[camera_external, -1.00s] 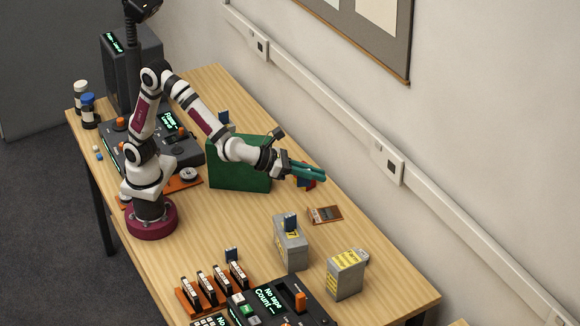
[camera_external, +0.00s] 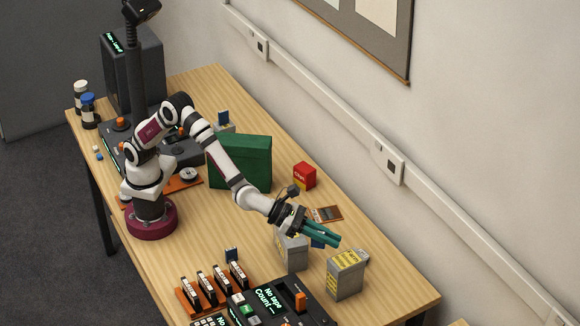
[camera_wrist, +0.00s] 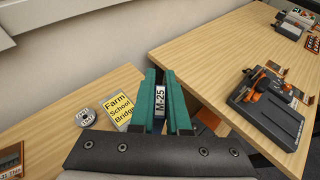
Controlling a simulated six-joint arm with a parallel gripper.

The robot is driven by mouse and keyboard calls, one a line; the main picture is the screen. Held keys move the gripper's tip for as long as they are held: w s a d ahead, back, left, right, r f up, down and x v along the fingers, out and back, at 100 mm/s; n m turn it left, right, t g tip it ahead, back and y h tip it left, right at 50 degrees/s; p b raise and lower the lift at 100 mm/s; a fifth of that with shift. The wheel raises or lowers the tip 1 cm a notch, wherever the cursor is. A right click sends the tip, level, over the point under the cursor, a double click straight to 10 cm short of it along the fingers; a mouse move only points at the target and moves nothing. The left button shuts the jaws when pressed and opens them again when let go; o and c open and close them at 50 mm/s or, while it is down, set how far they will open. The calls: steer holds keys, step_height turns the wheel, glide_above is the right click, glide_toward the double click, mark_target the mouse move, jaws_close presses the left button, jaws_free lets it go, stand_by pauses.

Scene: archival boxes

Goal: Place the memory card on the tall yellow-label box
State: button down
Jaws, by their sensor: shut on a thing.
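My gripper (camera_external: 325,240) is shut on the memory card (camera_external: 317,243), a dark blue card hanging below the green fingers. In the wrist view its white label (camera_wrist: 160,99) reads "M-25" between the fingers. A yellow "Farm School Bridge" label (camera_wrist: 118,108) shows left of my fingers in the wrist view.
A red box (camera_external: 304,175) and a dark green box (camera_external: 258,165) stand behind. A small flat brown tray (camera_external: 329,214) lies near the wall-side edge. A console (camera_external: 290,300) and a cartridge rack (camera_external: 213,288) occupy the front.

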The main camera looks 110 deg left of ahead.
glide_above(357, 261)
steer(key=f, duration=0.5)
steer(key=shift+s+d+f, duration=0.25)
steer(key=shift+f, duration=0.05)
steer(key=shift+w+a+f, duration=0.1)
steer(key=shift+a+f, duration=0.05)
steer(key=shift+f, duration=0.95)
steer(key=shift+w+a+f, duration=0.1)
steer(key=shift+f, duration=1)
steer(key=c, duration=0.9)
jaws_free()
steer(key=shift+f, duration=0.1)
